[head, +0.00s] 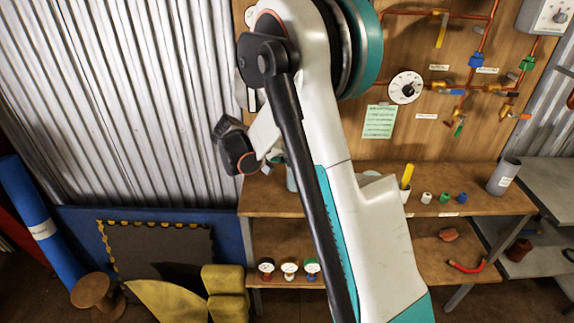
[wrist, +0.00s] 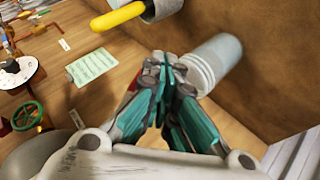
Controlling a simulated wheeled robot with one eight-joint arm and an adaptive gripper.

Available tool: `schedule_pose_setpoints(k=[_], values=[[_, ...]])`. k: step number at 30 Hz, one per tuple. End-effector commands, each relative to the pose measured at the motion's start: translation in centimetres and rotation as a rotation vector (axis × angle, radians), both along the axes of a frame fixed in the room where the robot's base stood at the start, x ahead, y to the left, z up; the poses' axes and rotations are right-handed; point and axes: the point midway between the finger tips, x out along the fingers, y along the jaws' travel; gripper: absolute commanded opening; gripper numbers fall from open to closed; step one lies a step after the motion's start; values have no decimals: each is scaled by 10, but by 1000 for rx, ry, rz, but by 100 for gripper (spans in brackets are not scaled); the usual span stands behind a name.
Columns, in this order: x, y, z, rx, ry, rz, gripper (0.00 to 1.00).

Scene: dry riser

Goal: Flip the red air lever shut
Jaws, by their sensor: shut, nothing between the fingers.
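A small red-orange lever (head: 519,116) sticks out to the right from the pipework on the wooden board in the head view; I cannot read a label naming it as the air lever. My gripper (wrist: 164,62) is shut and empty in the wrist view, its teal fingers together. It is in front of the wooden board, beside a pale grey cylinder (wrist: 215,62). A sliver of red shows behind its left finger, too hidden to tell what it is. In the head view my arm hides part of the board, and my fingertips are hard to make out.
A bench (head: 470,204) below holds a yellow-handled item (head: 407,176), small coloured caps and a grey cup (head: 504,177). A green sheet (wrist: 91,67) hangs on the board.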

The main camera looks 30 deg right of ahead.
Motion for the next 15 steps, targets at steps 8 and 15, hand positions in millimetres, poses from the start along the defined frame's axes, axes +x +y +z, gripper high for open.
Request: schedule_pose_setpoints(k=[8, 15], values=[[-4, -10, -4, -128, 88, 0, 0], [-7, -14, -3, -230, 154, -1, 0]])
